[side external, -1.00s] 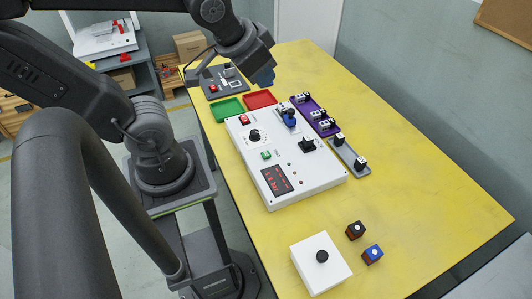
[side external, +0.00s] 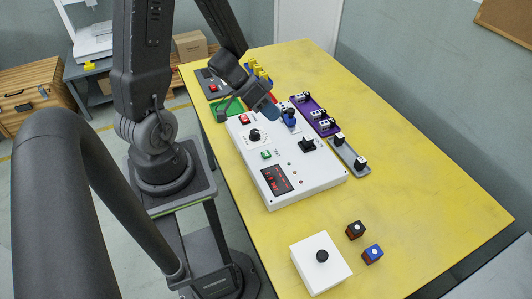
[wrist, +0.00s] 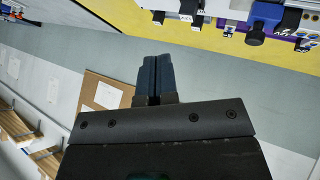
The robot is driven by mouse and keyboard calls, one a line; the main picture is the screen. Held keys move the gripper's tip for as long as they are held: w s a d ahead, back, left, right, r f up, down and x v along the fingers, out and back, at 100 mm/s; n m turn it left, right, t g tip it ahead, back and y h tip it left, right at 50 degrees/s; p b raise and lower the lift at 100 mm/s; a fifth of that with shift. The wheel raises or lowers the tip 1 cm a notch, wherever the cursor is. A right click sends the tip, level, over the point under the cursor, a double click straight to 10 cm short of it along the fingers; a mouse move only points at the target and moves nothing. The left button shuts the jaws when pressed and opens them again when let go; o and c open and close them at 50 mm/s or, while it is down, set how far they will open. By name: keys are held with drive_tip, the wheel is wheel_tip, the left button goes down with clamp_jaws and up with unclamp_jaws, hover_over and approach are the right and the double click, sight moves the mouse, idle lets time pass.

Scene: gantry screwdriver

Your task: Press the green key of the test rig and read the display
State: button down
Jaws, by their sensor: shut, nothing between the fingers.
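The white test rig (side external: 318,180) stands mid-table in the side view. Its small green key (side external: 266,155) sits on the top face, just above the dark display (side external: 276,179). The display shows lit red characters, too small to read. My gripper (side external: 271,112) is shut and empty, above the far end of the rig near a blue-topped part. It is well apart from the green key. The wrist view shows the two dark blue fingertips (wrist: 154,76) together; the green key and display are not in that view.
The rig also carries a red key (side external: 244,118), a black knob (side external: 254,135) and a black lever (side external: 307,145). A purple tray (side external: 317,115) and grey tray (side external: 349,157) line its right. A white box (side external: 320,272) and two small cubes stand in front. The table's right is clear.

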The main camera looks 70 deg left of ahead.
sight(266, 152)
drive_tip(key=shift+s+d+f+g+h, duration=0.15)
drive_tip(key=shift+s+f+g+h, duration=0.1)
drive_tip(key=shift+s+h, duration=0.15)
drive_tip(key=shift+s+d+f+g+h, duration=0.15)
drive_tip(key=shift+s+f+g+h, duration=0.15)
drive_tip(key=shift+s, duration=0.2)
drive_tip(key=shift+f, duration=4.35)
drive_tip(key=shift+f, duration=0.1)
drive_tip(key=shift+f, duration=0.3)
drive_tip(key=shift+f, duration=0.4)
drive_tip(key=shift+r, duration=0.85)
